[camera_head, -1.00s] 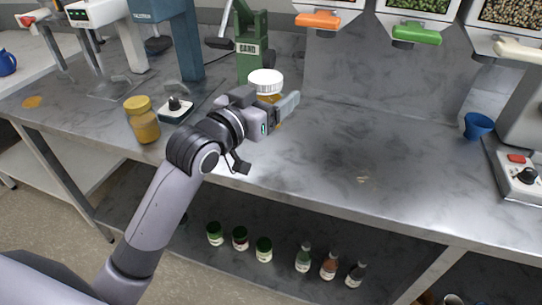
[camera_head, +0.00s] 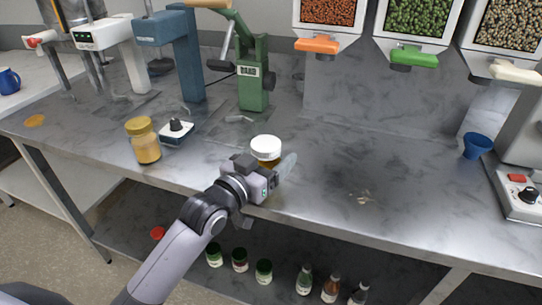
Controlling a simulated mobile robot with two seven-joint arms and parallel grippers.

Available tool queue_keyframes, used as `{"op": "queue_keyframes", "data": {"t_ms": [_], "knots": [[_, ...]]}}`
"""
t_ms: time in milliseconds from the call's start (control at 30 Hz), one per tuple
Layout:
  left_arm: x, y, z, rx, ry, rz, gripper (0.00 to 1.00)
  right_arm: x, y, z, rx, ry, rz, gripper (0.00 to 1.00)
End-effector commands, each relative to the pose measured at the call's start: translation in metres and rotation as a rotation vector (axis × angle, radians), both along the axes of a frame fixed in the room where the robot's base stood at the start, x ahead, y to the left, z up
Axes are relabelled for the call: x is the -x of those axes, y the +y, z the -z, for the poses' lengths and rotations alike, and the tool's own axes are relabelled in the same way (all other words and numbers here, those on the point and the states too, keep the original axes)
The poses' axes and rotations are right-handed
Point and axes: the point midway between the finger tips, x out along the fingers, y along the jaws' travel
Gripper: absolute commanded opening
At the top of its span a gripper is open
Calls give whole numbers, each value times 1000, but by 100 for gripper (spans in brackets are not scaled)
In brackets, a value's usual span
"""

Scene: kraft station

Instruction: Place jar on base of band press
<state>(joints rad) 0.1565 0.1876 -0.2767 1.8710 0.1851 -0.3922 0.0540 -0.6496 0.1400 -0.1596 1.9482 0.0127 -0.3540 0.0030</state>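A jar with a white lid and amber contents (camera_head: 266,148) is at my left gripper (camera_head: 272,167), near the front of the steel bench. The gripper is shut on the jar, one finger showing along its right side; the hand hides the jar's lower part. I cannot tell whether the jar touches the bench. The green band press (camera_head: 252,85), labelled BAND, stands behind the jar, apart from it. Its base (camera_head: 240,119) is low on the bench in front of the column. My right gripper is not in view.
Blue (camera_head: 172,30) and white presses (camera_head: 110,35) are farther left. Dispensers hang at upper right. A blue cup (camera_head: 477,146) is right; the middle-right bench is mostly clear.

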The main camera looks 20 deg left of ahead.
Motion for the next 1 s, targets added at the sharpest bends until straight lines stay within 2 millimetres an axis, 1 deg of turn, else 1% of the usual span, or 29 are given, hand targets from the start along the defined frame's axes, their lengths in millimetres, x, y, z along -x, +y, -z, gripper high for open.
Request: {"op": "queue_keyframes", "data": {"t_ms": [267, 400, 433, 467, 500, 833, 1000], "knots": [[0, 0, 1, 0, -4, 0, 26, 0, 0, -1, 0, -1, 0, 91], [0, 0, 5, 1, -4, 0, 26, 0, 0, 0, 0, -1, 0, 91], [0, 0, 7, 0, 1, 0, 75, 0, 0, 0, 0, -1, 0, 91], [0, 0, 6, 0, 0, 0, 85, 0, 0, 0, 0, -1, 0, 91], [0, 0, 6, 0, 1, 0, 98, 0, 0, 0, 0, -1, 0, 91], [0, 0, 7, 1, 1, 0, 98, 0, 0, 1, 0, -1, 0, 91], [0, 0, 10, 1, -2, 0, 98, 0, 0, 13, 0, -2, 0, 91]]}}
